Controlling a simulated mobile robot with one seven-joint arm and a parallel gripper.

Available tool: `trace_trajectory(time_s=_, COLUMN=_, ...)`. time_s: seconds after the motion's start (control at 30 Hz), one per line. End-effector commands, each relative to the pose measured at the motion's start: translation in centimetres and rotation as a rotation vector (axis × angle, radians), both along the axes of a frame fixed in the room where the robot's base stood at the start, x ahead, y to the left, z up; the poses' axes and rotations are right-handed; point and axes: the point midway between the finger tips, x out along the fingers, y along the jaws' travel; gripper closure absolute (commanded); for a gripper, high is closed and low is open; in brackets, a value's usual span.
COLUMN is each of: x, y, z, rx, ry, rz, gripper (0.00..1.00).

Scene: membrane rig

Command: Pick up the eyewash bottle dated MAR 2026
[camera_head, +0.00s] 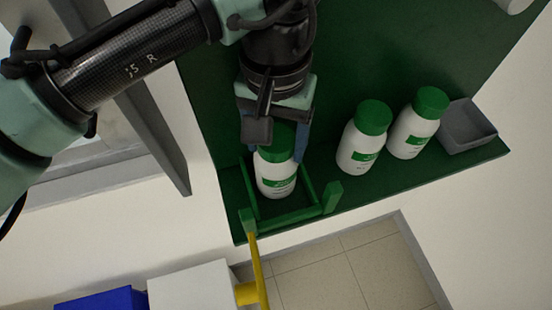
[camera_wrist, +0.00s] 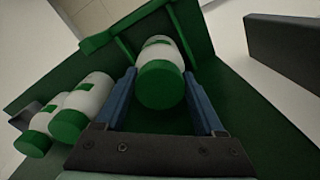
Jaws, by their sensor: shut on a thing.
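A white eyewash bottle with a green cap and green label (camera_head: 276,180) stands at the left of the green shelf, inside a low green frame (camera_head: 290,217). My gripper (camera_head: 276,150) is around its upper part, with blue fingers on both sides, shut on it. The same bottle shows between the fingers in the wrist view (camera_wrist: 162,80). Two similar bottles stand to the right, a nearer one (camera_head: 360,145) and a farther one (camera_head: 415,130). The dates on the labels are too small to read, so I cannot tell which bottle is dated MAR 2026.
A small grey tray (camera_head: 466,128) sits at the shelf's right end. The green shelf (camera_head: 400,178) has a front edge with a drop to the tiled floor. A yellow bar (camera_head: 259,270) and a white box (camera_head: 190,287) are below left.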

Motion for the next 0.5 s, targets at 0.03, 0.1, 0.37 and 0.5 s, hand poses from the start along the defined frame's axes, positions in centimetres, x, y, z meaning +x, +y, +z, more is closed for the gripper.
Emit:
trace_trajectory(time_s=0.03, x=-0.02, y=-0.02, z=-0.03, rx=0.000, ry=0.001, rz=-0.001, gripper=0.97)
trace_trajectory(time_s=0.1, x=-0.02, y=-0.02, z=-0.03, rx=0.000, ry=0.001, rz=-0.001, gripper=1.00)
trace_trajectory(time_s=0.37, x=-0.01, y=-0.02, z=0.00, rx=0.000, ry=0.000, rz=-0.001, gripper=1.00)
trace_trajectory(time_s=0.5, x=0.00, y=-0.03, z=0.11, rx=0.000, ry=0.001, rz=-0.001, gripper=1.00)
